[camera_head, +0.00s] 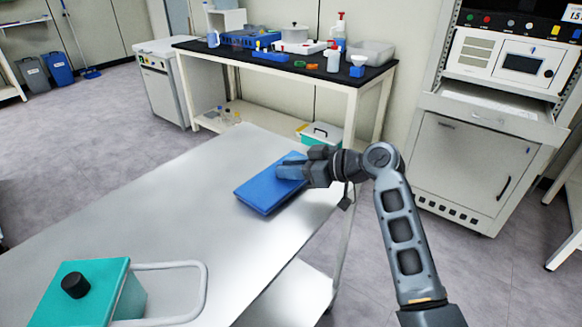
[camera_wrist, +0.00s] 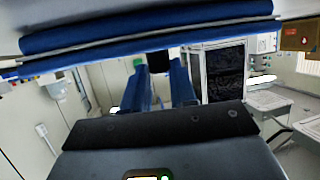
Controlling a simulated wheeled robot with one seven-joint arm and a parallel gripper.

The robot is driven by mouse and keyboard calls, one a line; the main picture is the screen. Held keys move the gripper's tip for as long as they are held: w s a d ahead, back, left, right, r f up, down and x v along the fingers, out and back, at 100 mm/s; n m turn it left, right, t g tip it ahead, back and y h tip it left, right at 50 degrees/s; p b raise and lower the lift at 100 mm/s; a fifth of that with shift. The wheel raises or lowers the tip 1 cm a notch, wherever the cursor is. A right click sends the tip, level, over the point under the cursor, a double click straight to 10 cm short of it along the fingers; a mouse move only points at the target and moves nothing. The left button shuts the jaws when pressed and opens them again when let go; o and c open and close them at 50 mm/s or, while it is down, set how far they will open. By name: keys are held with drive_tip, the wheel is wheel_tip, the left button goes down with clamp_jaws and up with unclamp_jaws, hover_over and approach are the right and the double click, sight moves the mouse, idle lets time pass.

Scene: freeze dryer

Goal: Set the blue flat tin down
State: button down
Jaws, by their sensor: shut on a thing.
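The blue flat tin (camera_head: 262,195) is at the right edge of the grey metal table (camera_head: 160,205) in the head view. My gripper (camera_head: 290,171) reaches in from the right and is shut on the tin's far right part. The tin lies flat or nearly so, and I cannot tell whether it touches the table or is just above it. In the wrist view, the tin (camera_wrist: 150,35) spans the top as a blue band, and the two blue fingers (camera_wrist: 163,85) point away toward it. The fingertips' contact is partly hidden.
A teal box with a black knob (camera_head: 100,290) and a pale handle stands at the table's near left. The table's middle is clear. A black-topped bench (camera_head: 275,62) with labware stands behind, and a white freeze-dryer cabinet (camera_head: 465,160) is at the right.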

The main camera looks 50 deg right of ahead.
drive_tip(key=c, duration=0.9)
unclamp_jaws()
drive_tip(key=shift+r, duration=0.15)
drive_tip(key=v, duration=1.2)
